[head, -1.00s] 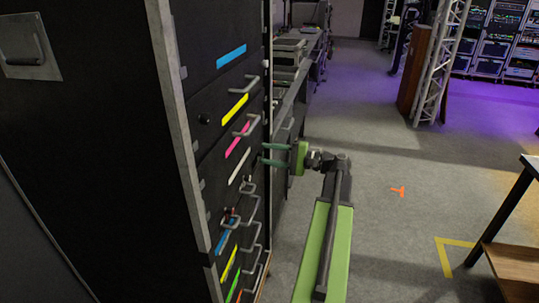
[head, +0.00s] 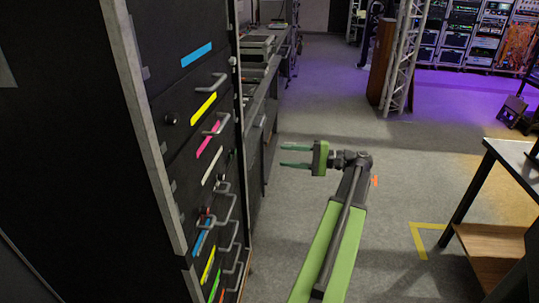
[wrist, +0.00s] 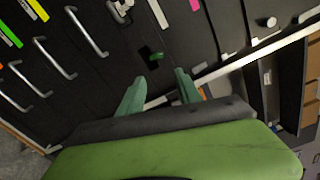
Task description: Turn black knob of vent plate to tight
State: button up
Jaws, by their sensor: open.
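A round black knob (head: 171,118) sits on the dark rack front, left of the yellow label, in the head view. I cannot tell for sure whether its panel is the vent plate. My gripper (head: 283,155) is open and empty, to the right of the rack front, its fingers pointing left toward it. In the wrist view the open fingers (wrist: 158,78) point at the rack front, with a small green part (wrist: 157,57) in a dark recess beyond them. No black knob is clear in the wrist view. The knob's turn position is too small to read.
The rack (head: 135,110) has several protruding drawer handles (head: 213,82). A pale knob (wrist: 267,22) shows in the wrist view. A long bench (head: 262,75) stands behind the rack. A table (head: 510,155) is at the right; grey floor between is open.

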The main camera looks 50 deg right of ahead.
aim_at(173, 119)
jog(key=k, duration=1)
